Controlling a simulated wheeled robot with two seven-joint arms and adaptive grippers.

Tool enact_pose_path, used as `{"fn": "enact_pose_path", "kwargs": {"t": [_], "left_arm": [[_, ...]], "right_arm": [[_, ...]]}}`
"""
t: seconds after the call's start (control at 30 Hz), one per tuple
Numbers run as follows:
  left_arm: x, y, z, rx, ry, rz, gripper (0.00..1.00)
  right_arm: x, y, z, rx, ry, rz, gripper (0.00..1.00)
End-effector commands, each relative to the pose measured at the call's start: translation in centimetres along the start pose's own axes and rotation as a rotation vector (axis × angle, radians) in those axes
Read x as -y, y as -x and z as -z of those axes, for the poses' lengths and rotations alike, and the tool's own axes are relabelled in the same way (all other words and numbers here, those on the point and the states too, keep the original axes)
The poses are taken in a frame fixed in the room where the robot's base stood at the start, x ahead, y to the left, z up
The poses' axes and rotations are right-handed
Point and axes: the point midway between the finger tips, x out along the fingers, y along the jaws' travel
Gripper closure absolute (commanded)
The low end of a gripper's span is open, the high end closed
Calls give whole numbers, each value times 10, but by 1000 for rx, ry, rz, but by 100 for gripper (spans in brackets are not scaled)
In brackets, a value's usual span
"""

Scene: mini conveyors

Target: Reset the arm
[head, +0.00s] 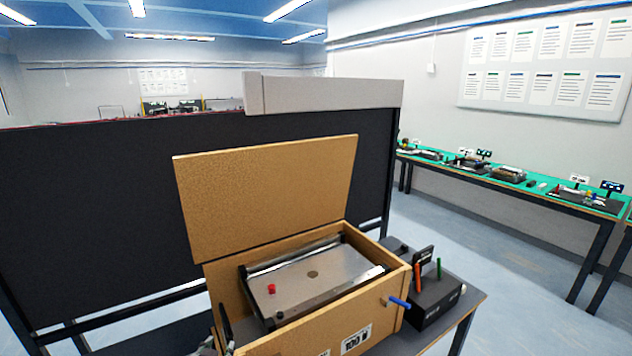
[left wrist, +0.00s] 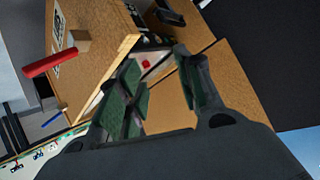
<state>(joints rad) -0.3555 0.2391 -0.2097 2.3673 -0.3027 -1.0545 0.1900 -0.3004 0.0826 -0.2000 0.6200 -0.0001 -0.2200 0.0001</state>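My left gripper (left wrist: 157,62) shows in the left wrist view with its two dark green-padded fingers spread apart. Wooden surface shows in the gap between the fingers, and I see nothing clearly held. In the head view I cannot make this gripper out for sure; a small dark part shows at the box's lower left corner. The wooden box (head: 392,290) stands in the lower middle of the head view, its lid (head: 265,195) raised. It also shows in the left wrist view (left wrist: 98,45), tilted, close to the fingers. My right gripper is in neither view.
Inside the box lies a mini conveyor (head: 330,278) with a small red piece (head: 271,288) on it. A blue handle (head: 399,302) sticks out of the box's right side. A black unit (head: 436,298) stands to the right. A dark panel (head: 90,210) stands behind.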

Motion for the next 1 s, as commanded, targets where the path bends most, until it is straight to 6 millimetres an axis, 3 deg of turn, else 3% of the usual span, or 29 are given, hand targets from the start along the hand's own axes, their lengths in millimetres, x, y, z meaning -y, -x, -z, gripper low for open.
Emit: {"fn": "enact_pose_path", "kwargs": {"t": [0.1, 0.33, 0.6, 0.9, 1.0], "left_arm": [[-7, 11, -41, 144, 21, -38, 65], [-22, 41, -106, 389, 40, -128, 65], [-34, 68, -143, 540, 44, -199, 65], [-44, 94, -170, 659, 44, -267, 65], [-47, 84, -178, 661, 41, -266, 65]], "right_arm": [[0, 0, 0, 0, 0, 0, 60], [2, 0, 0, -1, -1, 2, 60], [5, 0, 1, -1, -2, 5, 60], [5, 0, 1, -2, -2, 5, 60], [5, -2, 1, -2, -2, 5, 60]]}}
